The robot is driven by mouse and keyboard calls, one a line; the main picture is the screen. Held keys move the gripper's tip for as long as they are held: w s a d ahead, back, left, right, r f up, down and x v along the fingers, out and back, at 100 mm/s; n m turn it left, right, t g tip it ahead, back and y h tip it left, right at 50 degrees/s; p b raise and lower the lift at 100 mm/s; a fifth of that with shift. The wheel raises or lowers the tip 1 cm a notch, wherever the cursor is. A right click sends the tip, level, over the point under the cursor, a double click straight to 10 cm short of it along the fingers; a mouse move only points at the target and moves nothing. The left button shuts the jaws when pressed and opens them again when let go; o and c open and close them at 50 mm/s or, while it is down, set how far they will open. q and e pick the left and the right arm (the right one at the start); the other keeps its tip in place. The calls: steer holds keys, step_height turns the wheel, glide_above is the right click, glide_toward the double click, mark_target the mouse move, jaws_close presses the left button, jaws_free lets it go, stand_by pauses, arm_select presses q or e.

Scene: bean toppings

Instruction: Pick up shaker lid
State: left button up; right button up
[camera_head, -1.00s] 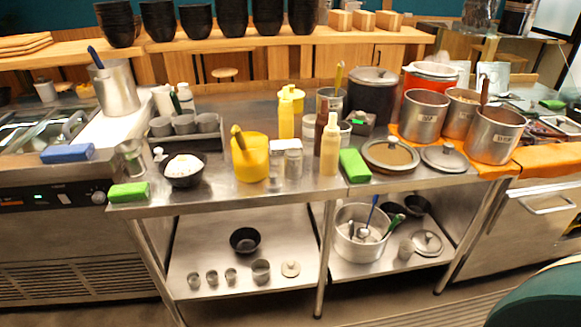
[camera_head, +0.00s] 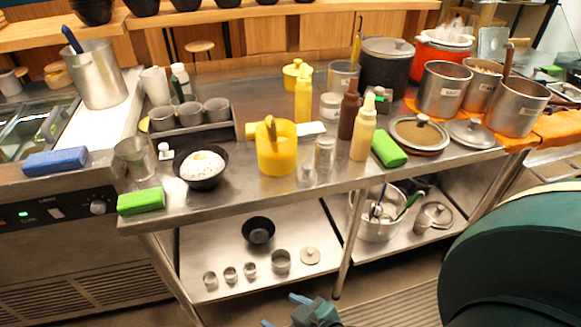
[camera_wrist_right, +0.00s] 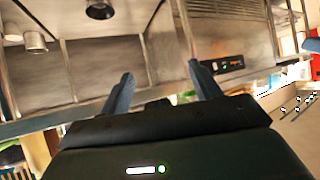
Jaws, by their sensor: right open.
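A clear shaker (camera_head: 325,155) with a pale top stands on the steel counter, right of the yellow pitcher. A second clear container (camera_head: 307,172) stands just in front of it. I cannot tell for sure which piece is the shaker lid. A small round pale lid with a knob (camera_head: 310,256) lies on the lower shelf. My right gripper (camera_head: 278,310) is low at the bottom edge of the head view, in front of the shelf, open and apart from everything. In the right wrist view the blue-grey fingers (camera_wrist_right: 162,70) are spread with nothing between them. My left gripper is not in view.
A rice bowl (camera_head: 203,178), yellow pitcher (camera_head: 276,155), sauce bottle (camera_head: 363,135) and green sponge (camera_head: 389,149) crowd the counter (camera_head: 240,200). Small metal cups (camera_head: 280,262) and a black bowl (camera_head: 258,230) sit on the lower shelf.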

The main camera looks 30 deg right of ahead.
steer(key=w+a+r+n+t+y+b, duration=0.2)
steer(key=w+r+n+t+y, duration=0.5)
steer(key=w+r, duration=0.5)
steer(key=w+a+r+n+g+y+b, duration=0.1)
steer(key=w+a+r+n+g+y, duration=0.3)
steer(key=r+n, duration=0.5)
steer(key=n+g+h+b, duration=0.85)
steer(key=n+h, duration=0.55)
steer(key=n, duration=0.3)
glide_toward(308, 167)
steer(key=shift+g, duration=0.45)
steer(key=x, duration=0.3)
steer(key=w+x, duration=0.1)
steer(key=x, duration=0.2)
steer(key=shift+w+r+p, duration=0.1)
steer(key=shift+r+p, duration=0.1)
steer(key=shift+p, duration=0.15)
steer(key=x, duration=0.5)
steer(key=shift+f, duration=0.25)
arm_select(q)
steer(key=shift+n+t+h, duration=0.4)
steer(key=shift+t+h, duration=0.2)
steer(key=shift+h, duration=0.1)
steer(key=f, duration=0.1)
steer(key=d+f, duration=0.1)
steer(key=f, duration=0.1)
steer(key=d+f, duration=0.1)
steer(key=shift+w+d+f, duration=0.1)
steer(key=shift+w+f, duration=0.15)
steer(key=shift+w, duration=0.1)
